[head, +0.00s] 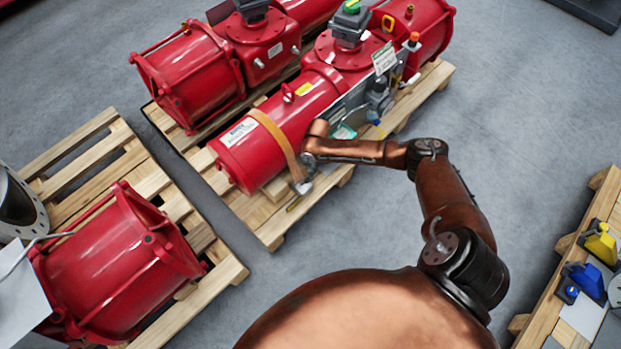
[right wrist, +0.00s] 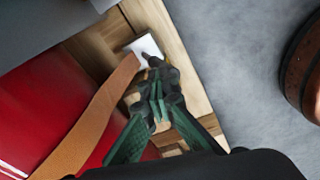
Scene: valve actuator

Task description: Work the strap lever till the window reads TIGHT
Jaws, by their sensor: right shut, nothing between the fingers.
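A tan strap (head: 278,140) runs over the red actuator cylinder (head: 265,160) on the middle pallet. In the right wrist view the strap (right wrist: 95,120) leads up to the white fitting (right wrist: 145,47). My right gripper (right wrist: 156,100) is shut and empty, just below the fitting in that view; I cannot tell whether it touches. It also shows in the head view (head: 306,172), partly hidden by its wrist. No window text is readable. My left gripper is out of view.
Another red actuator (head: 190,75) lies behind on the same pallet. A second pallet (head: 75,150) at left holds a red cylinder (head: 120,265). A pallet (head: 555,310) at right carries yellow and blue parts. Grey floor (head: 370,220) between is clear.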

